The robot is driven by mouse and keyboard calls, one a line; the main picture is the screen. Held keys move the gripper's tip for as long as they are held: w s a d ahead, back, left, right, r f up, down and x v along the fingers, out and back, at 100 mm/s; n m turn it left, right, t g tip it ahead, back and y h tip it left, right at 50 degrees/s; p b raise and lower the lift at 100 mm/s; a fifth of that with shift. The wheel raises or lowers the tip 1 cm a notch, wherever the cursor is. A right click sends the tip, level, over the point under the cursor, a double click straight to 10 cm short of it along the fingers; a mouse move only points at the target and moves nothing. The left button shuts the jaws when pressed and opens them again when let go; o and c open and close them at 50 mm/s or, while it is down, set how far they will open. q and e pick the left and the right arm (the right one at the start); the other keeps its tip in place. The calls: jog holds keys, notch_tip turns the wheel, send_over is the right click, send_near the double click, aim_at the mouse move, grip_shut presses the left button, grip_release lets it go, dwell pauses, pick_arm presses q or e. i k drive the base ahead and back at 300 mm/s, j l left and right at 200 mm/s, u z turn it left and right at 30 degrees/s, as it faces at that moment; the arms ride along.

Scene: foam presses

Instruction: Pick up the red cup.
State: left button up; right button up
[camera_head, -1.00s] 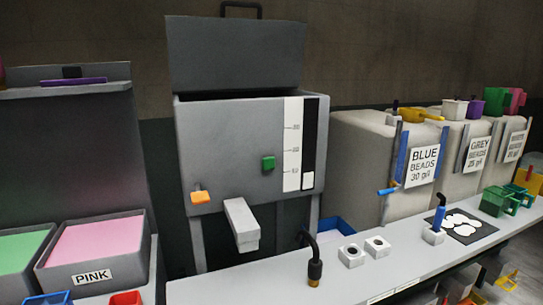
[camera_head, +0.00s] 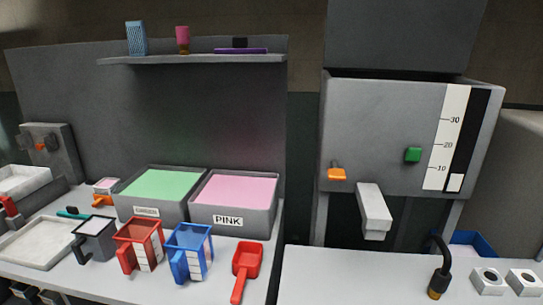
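The red cup (camera_head: 140,244) is a square-sided measuring cup with a handle at its lower left and a white scale on its side. It stands upright on the left counter, between a grey cup (camera_head: 97,239) and a blue cup (camera_head: 190,253). A red scoop (camera_head: 246,270) lies to the right of the blue cup. Neither of my grippers shows in the head view.
A green-filled bin (camera_head: 158,191) and a pink-filled bin (camera_head: 234,200) stand behind the cups. A white tray (camera_head: 36,243) lies at the left. A grey machine (camera_head: 385,130) with a spout stands at the right. A black bent nozzle (camera_head: 440,270) rises from the right counter.

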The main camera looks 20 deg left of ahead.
aim_at(140, 243)
jog(key=u, duration=1.75)
